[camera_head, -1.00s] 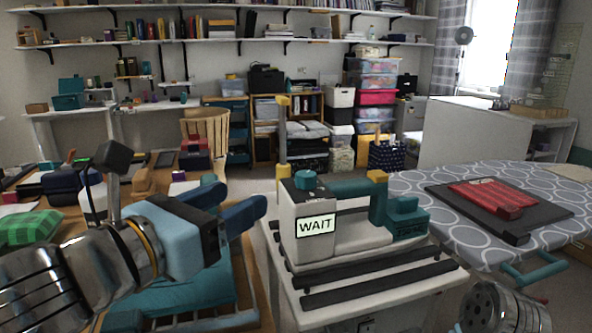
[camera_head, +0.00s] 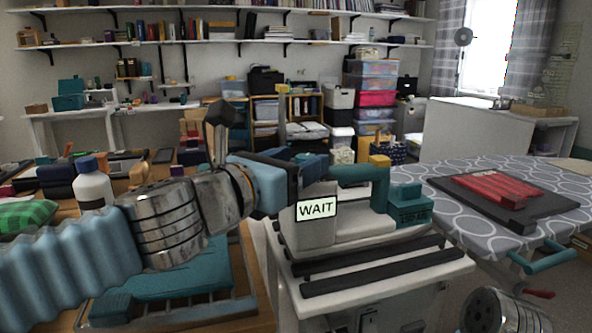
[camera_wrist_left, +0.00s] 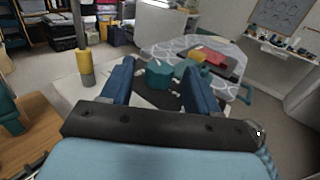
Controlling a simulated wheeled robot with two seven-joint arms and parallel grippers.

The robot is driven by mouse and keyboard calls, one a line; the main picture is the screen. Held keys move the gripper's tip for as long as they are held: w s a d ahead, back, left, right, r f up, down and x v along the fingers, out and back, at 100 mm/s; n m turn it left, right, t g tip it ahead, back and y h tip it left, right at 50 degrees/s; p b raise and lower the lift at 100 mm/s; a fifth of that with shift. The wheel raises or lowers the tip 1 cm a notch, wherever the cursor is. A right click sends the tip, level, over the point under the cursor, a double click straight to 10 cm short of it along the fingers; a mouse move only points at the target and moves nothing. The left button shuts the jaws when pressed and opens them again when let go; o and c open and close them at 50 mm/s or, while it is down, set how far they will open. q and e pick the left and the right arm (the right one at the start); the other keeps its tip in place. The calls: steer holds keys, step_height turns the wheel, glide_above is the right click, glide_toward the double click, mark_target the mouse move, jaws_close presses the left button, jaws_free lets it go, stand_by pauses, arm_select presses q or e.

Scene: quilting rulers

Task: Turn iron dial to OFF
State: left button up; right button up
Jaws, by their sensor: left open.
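The iron (camera_head: 350,228) is a white body with a teal handle arm and a sign reading WAIT on its front. It stands on a white cabinet. My left gripper (camera_head: 308,168) is at the top left of the iron, its blue fingers hiding the dial in the head view. In the left wrist view the teal dial (camera_wrist_left: 159,74) shows between the two open blue fingers of the left gripper (camera_wrist_left: 160,80), with gaps on both sides; I cannot tell whether they touch it. My right gripper is not in view; only part of my right arm shows at the lower right.
A grey patterned ironing board (camera_head: 468,222) with a dark pad and folded red cloth (camera_head: 497,186) stands at the right. A white bottle (camera_head: 93,185) stands on the cluttered wooden table at the left. A yellow-tipped post (camera_wrist_left: 86,68) rises near the fingers.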

arm_select(q)
steer(key=shift+w, duration=0.15)
